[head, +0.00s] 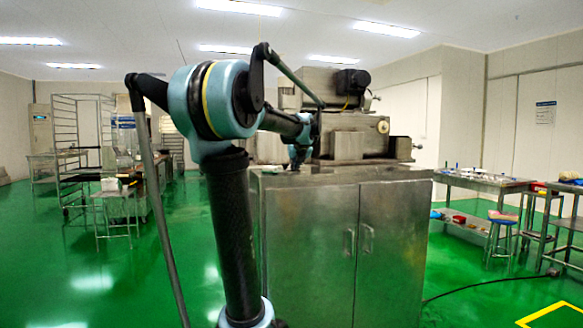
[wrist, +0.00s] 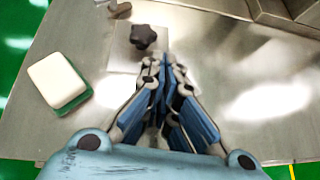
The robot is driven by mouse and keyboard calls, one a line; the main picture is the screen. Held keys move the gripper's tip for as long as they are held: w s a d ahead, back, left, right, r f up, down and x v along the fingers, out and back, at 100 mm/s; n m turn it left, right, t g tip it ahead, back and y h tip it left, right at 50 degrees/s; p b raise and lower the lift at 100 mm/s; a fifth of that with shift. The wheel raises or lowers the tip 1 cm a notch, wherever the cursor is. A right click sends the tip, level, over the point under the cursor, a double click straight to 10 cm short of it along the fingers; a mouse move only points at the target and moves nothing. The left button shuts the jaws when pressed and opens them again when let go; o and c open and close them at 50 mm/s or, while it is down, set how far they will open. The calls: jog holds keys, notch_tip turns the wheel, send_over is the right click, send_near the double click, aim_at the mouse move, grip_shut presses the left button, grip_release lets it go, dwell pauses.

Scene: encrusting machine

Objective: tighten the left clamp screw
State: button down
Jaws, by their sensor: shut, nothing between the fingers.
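In the wrist view a black lobed knob (wrist: 143,37), which looks like the clamp screw, sits on a flat metal plate (wrist: 124,58) on the steel top. My gripper (wrist: 166,62) is shut and empty. Its blue fingers point towards the plate, with the tips just below and right of the knob in the picture, apart from it. In the head view the encrusting machine (head: 345,146) stands on a steel cabinet. My arm reaches to its left side, and the black knob cannot be made out there.
A white and green sponge-like block (wrist: 58,82) lies on the steel top (wrist: 240,85) left of my gripper. Raised metal housing (wrist: 286,12) is at the upper right. The cabinet (head: 310,250) stands on green floor, with a side table (head: 480,180) to the right.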

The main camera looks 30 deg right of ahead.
jog(key=s+a+r, duration=0.5)
jog(key=a+r, duration=0.2)
jog(key=a, duration=0.3)
jog(key=shift+s+r, duration=0.3)
jog(key=shift+r, duration=0.05)
jog(key=s+a+f+n+g+y, duration=0.2)
jog(key=s+a+f+n, duration=0.3)
jog(key=a+f+n, duration=0.55)
jog(key=s+a+f+n+g+y, duration=0.1)
jog(key=s+a+f+n+g, duration=0.1)
jog(key=s+a+f+n, duration=0.65)
jog(key=s+a+f+n+g, duration=0.1)
jog(key=s+a+f+n, duration=0.2)
jog(key=s+f+n, duration=0.2)
jog(key=s+a+f+n+g, duration=0.2)
jog(key=s+f+n, duration=0.3)
jog(key=f+n, duration=0.3)
jog(key=s+a+f+n+g, duration=0.1)
jog(key=s+a+f+n, duration=0.2)
jog(key=f, duration=1)
jog(key=s+n, duration=0.3)
jog(key=n, duration=0.1)
jog(key=shift+a+f+n+g, duration=0.15)
jog(key=shift+a+n+g, duration=0.15)
jog(key=shift+s+d, duration=0.1)
